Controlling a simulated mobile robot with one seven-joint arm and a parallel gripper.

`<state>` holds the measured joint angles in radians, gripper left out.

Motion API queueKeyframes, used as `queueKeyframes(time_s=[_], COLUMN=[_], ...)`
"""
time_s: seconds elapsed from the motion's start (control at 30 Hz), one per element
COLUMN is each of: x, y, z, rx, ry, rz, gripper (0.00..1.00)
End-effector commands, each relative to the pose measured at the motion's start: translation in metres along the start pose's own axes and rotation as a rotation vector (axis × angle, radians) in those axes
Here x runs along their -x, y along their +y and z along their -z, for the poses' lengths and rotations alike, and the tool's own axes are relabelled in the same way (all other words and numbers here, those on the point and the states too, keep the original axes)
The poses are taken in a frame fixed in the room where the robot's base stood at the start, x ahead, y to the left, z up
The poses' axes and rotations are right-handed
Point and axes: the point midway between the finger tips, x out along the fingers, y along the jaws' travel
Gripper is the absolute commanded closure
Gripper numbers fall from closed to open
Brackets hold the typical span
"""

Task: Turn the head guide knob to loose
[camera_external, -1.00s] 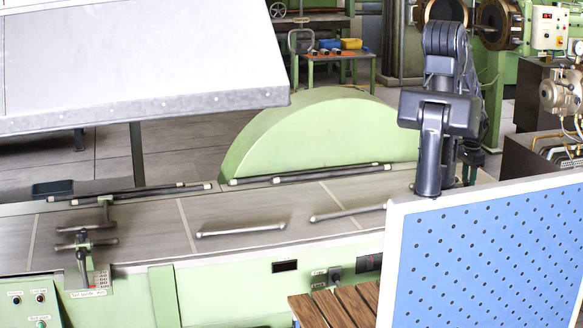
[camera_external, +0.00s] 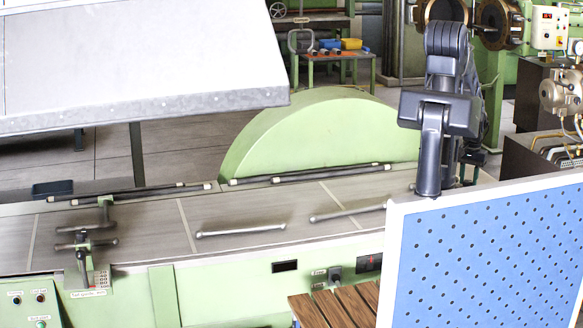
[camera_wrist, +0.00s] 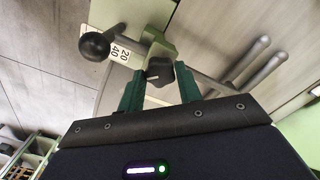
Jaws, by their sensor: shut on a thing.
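A black knob (camera_wrist: 160,72) with a pale pointer line shows in the wrist view, on a pale green mount. I take it to be the head guide knob. My gripper (camera_wrist: 159,83) has its two green fingers on either side of the knob and is shut on it. In the external view my dark arm stands at the right, and the knob cannot be made out there.
A black ball-ended lever (camera_wrist: 95,45) is close left of the knob, near a label (camera_wrist: 119,53) reading 20 and 40. Grey bars (camera_wrist: 245,68) lie to the right. A blue perforated panel (camera_external: 490,260) fills the external view's lower right.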

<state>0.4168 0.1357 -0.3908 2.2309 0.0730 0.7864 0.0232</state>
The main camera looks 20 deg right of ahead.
Motion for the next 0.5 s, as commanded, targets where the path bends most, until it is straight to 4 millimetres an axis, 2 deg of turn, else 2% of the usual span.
queueKeyframes(time_s=[0.5], x=[0.0], y=[0.0001], z=[-0.0002], rx=[0.485], ry=[0.0], rz=[0.0], gripper=[0.88])
